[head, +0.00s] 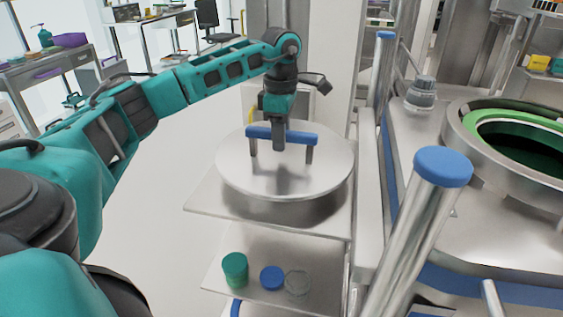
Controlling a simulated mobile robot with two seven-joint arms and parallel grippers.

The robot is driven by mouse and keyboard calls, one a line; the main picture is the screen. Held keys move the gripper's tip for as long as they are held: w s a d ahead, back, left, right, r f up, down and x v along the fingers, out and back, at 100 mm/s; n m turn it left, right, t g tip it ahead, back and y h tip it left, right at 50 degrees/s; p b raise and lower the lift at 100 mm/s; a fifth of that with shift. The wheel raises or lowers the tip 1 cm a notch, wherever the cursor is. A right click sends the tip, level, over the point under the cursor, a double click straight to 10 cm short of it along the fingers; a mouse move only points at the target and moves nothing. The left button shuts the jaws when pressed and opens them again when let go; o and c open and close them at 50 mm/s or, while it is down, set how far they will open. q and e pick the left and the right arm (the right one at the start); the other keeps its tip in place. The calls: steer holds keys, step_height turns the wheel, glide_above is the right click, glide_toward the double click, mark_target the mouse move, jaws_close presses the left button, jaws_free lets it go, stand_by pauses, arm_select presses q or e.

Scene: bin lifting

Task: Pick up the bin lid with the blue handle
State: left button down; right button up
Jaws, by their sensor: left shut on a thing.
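The bin lid (235,170) is a round, shiny metal disc in the head view, just right of the middle. Its blue handle (302,138) is a bar on two grey posts across the top. My left gripper (279,140) points down from above and is shut on the middle of the blue handle. The lid is level and seems to be over a metal shelf (208,199); I cannot tell whether it touches what is under it. My right gripper is not in view.
A lower shelf holds a green container (235,269), a blue cap (272,278) and a clear round dish (298,283). At right stand a blue-capped post (443,168) and a round opening with a green ring (478,112). Open floor lies left of the shelf.

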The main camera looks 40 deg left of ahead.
arm_select(q)
steer(key=shift+r, duration=0.2)
steer(key=shift+w, duration=0.1)
steer(key=shift+r, duration=0.25)
step_height(320, 180, up, 20)
steer(key=p, duration=0.5)
steer(key=shift+p, duration=0.4)
